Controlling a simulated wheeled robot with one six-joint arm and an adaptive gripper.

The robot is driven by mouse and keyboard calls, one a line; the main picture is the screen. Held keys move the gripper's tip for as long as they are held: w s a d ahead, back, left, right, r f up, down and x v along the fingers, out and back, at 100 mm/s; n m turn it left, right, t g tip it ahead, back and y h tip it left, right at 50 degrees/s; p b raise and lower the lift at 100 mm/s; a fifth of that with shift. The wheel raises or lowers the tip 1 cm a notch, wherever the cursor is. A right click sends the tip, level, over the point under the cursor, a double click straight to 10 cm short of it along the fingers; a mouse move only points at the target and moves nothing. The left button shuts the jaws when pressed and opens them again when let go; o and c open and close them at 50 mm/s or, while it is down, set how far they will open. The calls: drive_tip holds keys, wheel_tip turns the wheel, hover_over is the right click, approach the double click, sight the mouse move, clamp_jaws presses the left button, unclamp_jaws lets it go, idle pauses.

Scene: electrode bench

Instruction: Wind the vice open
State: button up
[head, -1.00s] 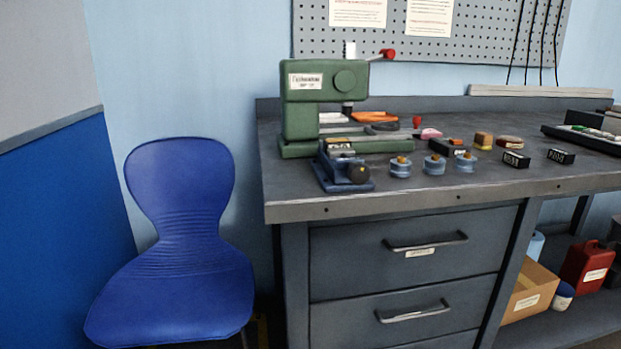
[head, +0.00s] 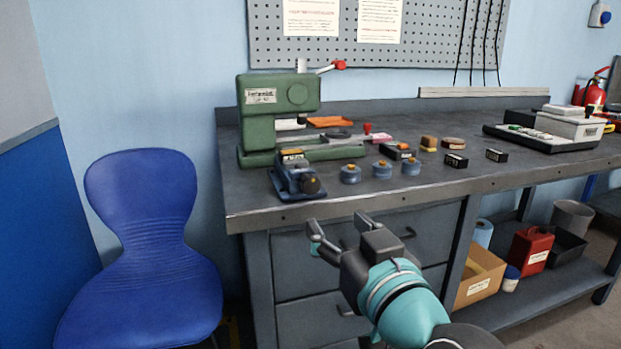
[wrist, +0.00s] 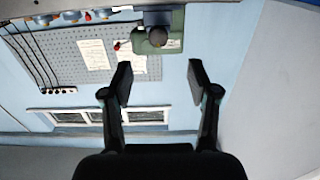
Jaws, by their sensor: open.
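The vice (head: 295,177) is a small dark blue block with a dark round knob (head: 311,186) on its front. It sits near the front left edge of the bench (head: 400,200), in front of the green press (head: 270,120). My gripper (head: 338,232) is open and empty, in front of the bench edge, below and to the right of the vice in the head view. In the wrist view my gripper's two fingers (wrist: 157,82) are spread apart with nothing between them. The dark knob (wrist: 157,37) and green press (wrist: 177,22) show beyond them. The vice's jaw gap is too small to judge.
Several blue-grey round pieces with brass tops (head: 382,170) stand right of the vice. Small black labelled blocks (head: 456,160) lie farther right, then a tray (head: 535,138). A blue chair (head: 145,250) stands left of the bench. Drawer handles protrude below the bench top.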

sight(313, 188)
drive_tip(key=x, duration=0.4)
drive_tip(key=b+x, duration=0.1)
drive_tip(key=x, duration=0.4)
drive_tip(key=b+x, duration=0.1)
drive_tip(key=x, duration=0.3)
drive_tip(key=shift+w+d+r, duration=0.1)
drive_tip(key=shift+w+r, duration=0.3)
drive_tip(key=shift+w, duration=0.05)
clamp_jaws()
drive_tip(key=shift+f+m+b, duration=0.15)
drive_tip(key=shift+m+b, duration=0.35)
drive_tip(key=shift+b, duration=0.35)
unclamp_jaws()
